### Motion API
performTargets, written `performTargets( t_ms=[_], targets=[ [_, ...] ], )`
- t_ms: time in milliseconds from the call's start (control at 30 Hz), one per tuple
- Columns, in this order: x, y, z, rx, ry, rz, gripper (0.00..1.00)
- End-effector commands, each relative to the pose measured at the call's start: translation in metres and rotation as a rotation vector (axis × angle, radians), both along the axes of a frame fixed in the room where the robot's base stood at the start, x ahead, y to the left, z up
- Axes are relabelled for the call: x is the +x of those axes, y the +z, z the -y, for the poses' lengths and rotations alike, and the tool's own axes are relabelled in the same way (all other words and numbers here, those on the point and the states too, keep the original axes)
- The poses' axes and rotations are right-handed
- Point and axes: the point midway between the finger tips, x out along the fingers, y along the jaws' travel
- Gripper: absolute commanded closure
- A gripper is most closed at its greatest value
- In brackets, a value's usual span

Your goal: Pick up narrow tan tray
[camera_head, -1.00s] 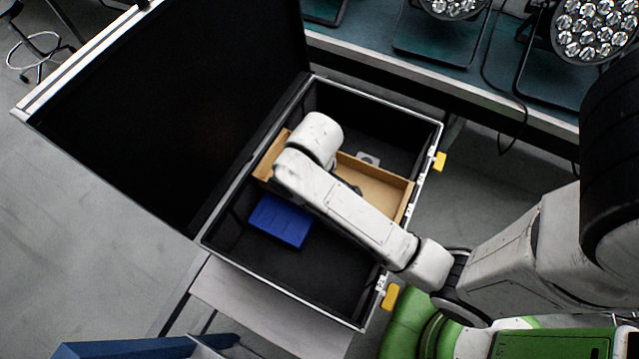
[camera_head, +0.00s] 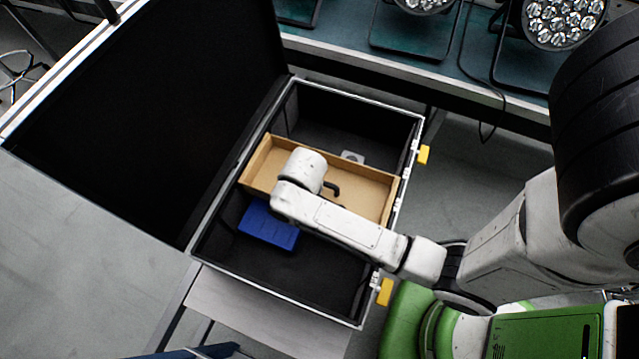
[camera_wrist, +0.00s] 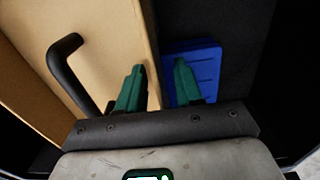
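The narrow tan tray (camera_head: 368,180) is a shallow open box lying across the inside of the black case. My gripper is over its near long side, and the arm hides part of that wall in the head view. In the wrist view my gripper (camera_wrist: 158,85) has two green fingers apart. One finger is over the inside of the tan tray (camera_wrist: 112,30), and the other is outside, over the blue block. The tray's wall runs between them, closer to the inner finger, with a gap at the outer one.
The blue block (camera_head: 266,224) lies in the case beside the tray; it also shows in the wrist view (camera_wrist: 205,70). A curved black bar (camera_wrist: 62,70) is over the tray floor. The case (camera_head: 268,278) has a raised lid (camera_head: 130,120) at left. Par cans (camera_head: 562,22) stand on a bench behind.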

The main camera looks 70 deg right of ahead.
Motion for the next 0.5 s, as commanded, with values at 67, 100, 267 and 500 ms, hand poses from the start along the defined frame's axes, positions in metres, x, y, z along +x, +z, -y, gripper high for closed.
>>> performTargets(
  t_ms=[67,100,267,500],
  targets=[
    [0.0000,0.0002,0.0000,0.000,0.000,0.000,0.67],
    [0.0000,0.0002,0.0000,0.000,0.000,0.000,0.71],
    [0.0000,0.0003,0.0000,0.000,0.000,0.000,0.86],
    [0.0000,0.0004,-0.0001,0.000,0.000,0.000,1.00]
  ],
)
